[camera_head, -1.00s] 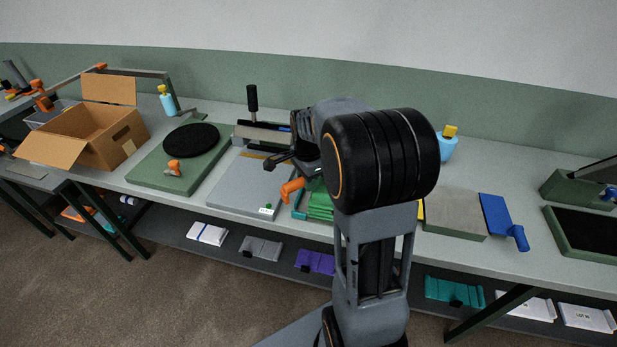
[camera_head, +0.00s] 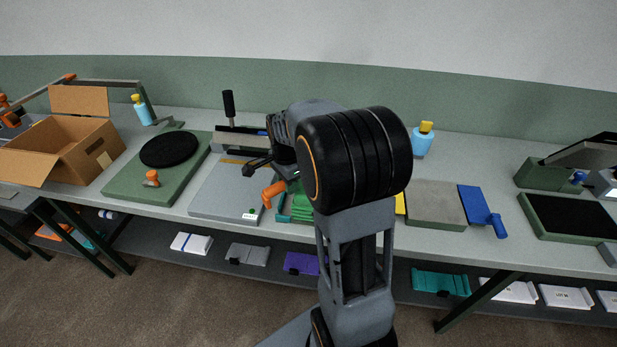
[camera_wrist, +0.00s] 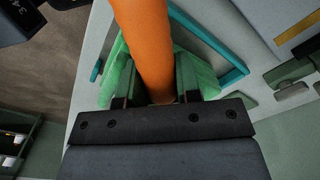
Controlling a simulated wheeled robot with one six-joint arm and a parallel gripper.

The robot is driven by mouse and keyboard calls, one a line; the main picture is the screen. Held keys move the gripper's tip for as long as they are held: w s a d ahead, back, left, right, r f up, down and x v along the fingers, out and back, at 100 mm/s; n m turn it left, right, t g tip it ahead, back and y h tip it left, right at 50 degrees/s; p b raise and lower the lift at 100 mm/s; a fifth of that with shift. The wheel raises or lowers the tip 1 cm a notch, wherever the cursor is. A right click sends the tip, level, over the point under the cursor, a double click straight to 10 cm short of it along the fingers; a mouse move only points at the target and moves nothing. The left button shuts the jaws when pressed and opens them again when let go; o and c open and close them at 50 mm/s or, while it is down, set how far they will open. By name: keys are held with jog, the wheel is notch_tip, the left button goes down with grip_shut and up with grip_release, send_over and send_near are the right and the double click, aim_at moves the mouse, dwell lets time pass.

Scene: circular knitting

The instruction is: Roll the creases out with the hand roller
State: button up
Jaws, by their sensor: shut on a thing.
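My gripper (camera_wrist: 157,92) is shut on an orange cylindrical handle, which I take to be the hand roller (camera_wrist: 146,38). The orange handle also shows in the head view (camera_head: 271,194), just left of my arm. The roller's working end is hidden by the gripper. Green folded fabric (camera_head: 298,206) lies under and beside the tool, partly hidden by my arm. In the wrist view the green fabric (camera_wrist: 112,72) shows on both sides of the jaws. I cannot tell whether the roller touches it, and no creases can be made out.
A grey board (camera_head: 212,200) lies left of the fabric, with a green pad and black disc (camera_head: 170,148) beyond. An open cardboard box (camera_head: 75,155) stands far left. Right of my arm are a grey block (camera_head: 435,203) and a blue handled plate (camera_head: 474,204). A blue bottle (camera_head: 422,142) stands behind.

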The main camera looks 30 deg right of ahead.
jog(key=shift+w+d+p, duration=0.2)
jog(key=shift+w+d, duration=0.05)
jog(key=shift+w, duration=0.4)
jog(key=shift+w+d+p, duration=0.2)
jog(key=shift+w+d, duration=0.1)
jog(key=shift+w, duration=0.4)
jog(key=shift+w+d+p, duration=0.2)
jog(key=shift+w+d, duration=0.05)
jog(key=shift+w, duration=0.4)
jog(key=shift+s+a, duration=0.1)
jog(key=shift+s+a+b, duration=0.5)
jog(key=shift+s+a, duration=1.1)
jog(key=shift+s, duration=0.2)
jog(key=shift+s+a, duration=0.35)
jog(key=shift+a, duration=0.05)
jog(key=shift+d, duration=0.1)
jog(key=shift+w+d+p, duration=0.55)
jog(key=shift+w+d, duration=1.1)
jog(key=shift+w, duration=0.25)
